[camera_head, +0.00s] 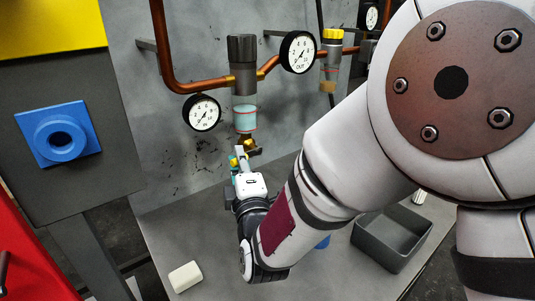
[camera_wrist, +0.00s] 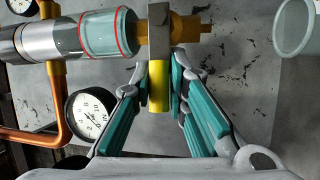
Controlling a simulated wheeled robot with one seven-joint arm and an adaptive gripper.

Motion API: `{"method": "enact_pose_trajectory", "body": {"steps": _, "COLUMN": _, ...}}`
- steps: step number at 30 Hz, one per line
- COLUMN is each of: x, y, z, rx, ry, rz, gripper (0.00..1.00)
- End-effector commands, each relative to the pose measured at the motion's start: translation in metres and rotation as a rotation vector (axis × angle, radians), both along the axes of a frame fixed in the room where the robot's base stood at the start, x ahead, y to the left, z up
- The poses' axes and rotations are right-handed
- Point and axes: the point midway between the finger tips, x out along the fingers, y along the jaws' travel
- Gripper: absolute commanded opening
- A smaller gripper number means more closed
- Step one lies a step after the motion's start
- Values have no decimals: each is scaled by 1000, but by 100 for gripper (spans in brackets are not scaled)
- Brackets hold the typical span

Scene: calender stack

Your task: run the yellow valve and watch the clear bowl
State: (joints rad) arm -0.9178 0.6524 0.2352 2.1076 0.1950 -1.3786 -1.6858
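The yellow valve handle (camera_wrist: 159,88) hangs from a brass drain fitting (camera_wrist: 188,26) at the end of the clear bowl (camera_wrist: 105,34). The bowl holds pale blue liquid and has two red rings; in the head view the bowl (camera_head: 244,118) hangs under a grey-and-black regulator. My gripper (camera_wrist: 161,70) is open, with its teal-padded fingers on either side of the handle. The left finger is very close to the handle; I cannot tell if it touches. In the head view my gripper (camera_head: 240,160) is just below the bowl and mostly hides the valve.
A translucent cup (camera_wrist: 297,28) is at the wrist view's right. Gauges (camera_head: 202,112) and copper pipe (camera_head: 162,50) surround the regulator. A second, amber-filled bowl (camera_head: 328,78) hangs further right. A grey bin (camera_head: 393,240) and white block (camera_head: 185,277) rest on the bench (camera_head: 180,235).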

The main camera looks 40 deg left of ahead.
Motion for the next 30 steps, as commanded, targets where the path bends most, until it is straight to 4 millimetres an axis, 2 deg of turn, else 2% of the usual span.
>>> {"method": "enact_pose_trajectory", "body": {"steps": 11, "x": 0, "y": 0, "z": -2, "rx": -6, "ry": -41, "rz": 0, "gripper": 0}}
{"method": "enact_pose_trajectory", "body": {"steps": 30, "x": 5, "y": -2, "z": -24, "rx": -111, "ry": -404, "rz": 0, "gripper": 0}}
